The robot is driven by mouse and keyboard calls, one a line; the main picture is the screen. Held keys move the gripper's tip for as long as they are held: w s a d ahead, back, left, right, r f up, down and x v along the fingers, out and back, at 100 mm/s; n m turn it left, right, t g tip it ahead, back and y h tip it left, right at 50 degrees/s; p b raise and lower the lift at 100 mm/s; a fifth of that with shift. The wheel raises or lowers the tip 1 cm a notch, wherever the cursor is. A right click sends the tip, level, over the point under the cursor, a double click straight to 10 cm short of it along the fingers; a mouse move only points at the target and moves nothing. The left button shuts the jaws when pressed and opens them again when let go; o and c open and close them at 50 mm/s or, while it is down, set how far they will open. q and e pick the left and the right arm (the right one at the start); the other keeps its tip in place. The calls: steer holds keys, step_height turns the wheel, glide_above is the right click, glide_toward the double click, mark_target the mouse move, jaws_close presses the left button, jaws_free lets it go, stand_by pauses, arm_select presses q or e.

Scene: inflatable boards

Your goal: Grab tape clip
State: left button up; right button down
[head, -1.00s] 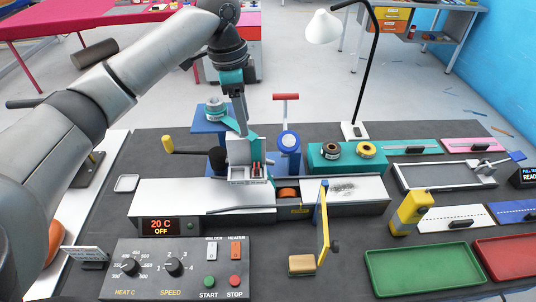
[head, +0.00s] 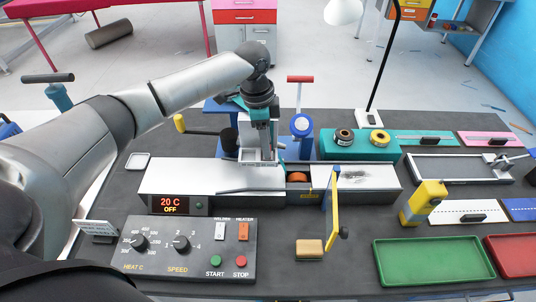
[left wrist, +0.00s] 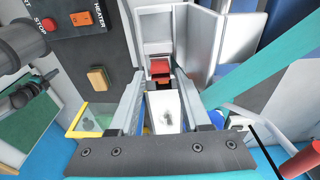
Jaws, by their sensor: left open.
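My left gripper (head: 264,152) is open over the middle of the grey welding machine (head: 180,178), beside a pale grey upright bracket (head: 247,137). In the left wrist view the two fingers (left wrist: 159,78) stand apart, pointing at a small red piece (left wrist: 160,68) in a grey holder (left wrist: 158,47). This red piece may be the tape clip; I cannot tell for sure. It lies between or just beyond the fingertips, and contact is not clear. My right gripper is not in view.
A blue post (head: 302,126) and a teal stand with tape rolls (head: 332,149) are close by. A yellow arm (head: 334,215) rises in front. The control panel (head: 185,245) and green tray (head: 432,262) lie nearer.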

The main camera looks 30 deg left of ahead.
arm_select(q)
step_height(320, 180, down, 2)
steer(key=shift+d+f, duration=0.1)
jaws_close()
stand_by(0.4)
steer(key=shift+w, duration=0.1)
